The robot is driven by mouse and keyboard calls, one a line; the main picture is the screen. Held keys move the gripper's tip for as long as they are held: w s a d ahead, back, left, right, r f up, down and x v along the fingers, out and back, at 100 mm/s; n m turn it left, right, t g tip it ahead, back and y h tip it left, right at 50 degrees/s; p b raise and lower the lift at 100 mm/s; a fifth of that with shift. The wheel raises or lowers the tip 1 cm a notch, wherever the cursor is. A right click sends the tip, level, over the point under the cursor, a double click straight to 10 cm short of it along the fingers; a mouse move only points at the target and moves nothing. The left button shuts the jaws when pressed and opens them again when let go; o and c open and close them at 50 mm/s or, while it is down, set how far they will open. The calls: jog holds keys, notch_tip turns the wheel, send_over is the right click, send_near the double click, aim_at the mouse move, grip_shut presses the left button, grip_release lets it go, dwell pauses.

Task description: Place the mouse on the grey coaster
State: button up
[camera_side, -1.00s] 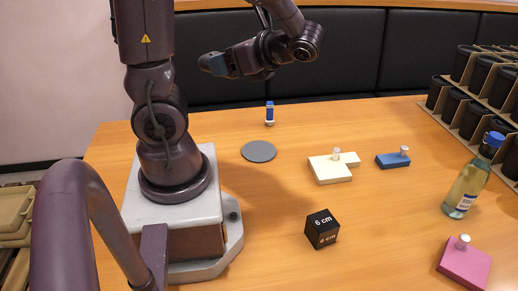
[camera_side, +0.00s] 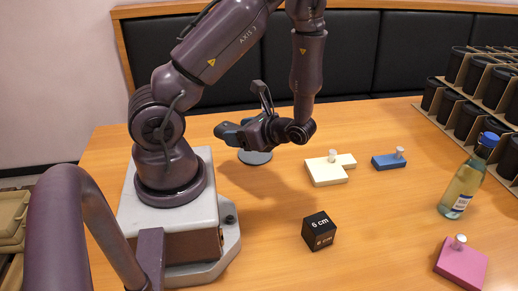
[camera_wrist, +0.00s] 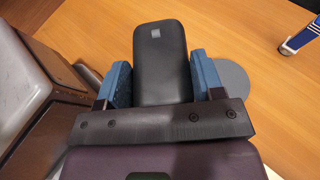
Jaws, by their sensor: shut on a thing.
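My gripper (camera_wrist: 160,82) has its two blue fingers shut on the sides of the dark grey mouse (camera_wrist: 162,60) in the wrist view. In the side view, my gripper (camera_side: 222,132) hangs above the table by the grey coaster, and the mouse cannot be clearly made out from the fingers. The round grey coaster (camera_side: 257,159) lies flat on the table, its far part hidden by my gripper. In the wrist view the coaster (camera_wrist: 236,80) shows just right of the right finger, partly covered by it. The mouse is apart from the coaster in that view.
To the right are a cream block (camera_side: 328,174), a blue block (camera_side: 388,162), a black cube (camera_side: 319,231), a pink block (camera_side: 461,264) and a bottle (camera_side: 463,185). A cup rack (camera_side: 485,100) is far right.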

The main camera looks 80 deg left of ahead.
jog(key=w+a+f, duration=0.2)
jog(key=w+a, duration=0.1)
jog(key=a, duration=0.1)
send_over(261, 156)
jog(key=f, duration=0.5)
jog(key=shift+s+d+f, duration=0.1)
jog(key=shift+s+f, duration=0.1)
jog(key=shift+f, duration=0.05)
jog(key=shift+w+a+f, duration=0.1)
jog(key=shift+f, duration=0.85)
jog(key=shift+w+a+f, duration=0.1)
jog(key=shift+f, duration=0.8)
jog(key=shift+f, duration=0.1)
jog(key=o, duration=0.9)
jog(key=shift+o, duration=0.2)
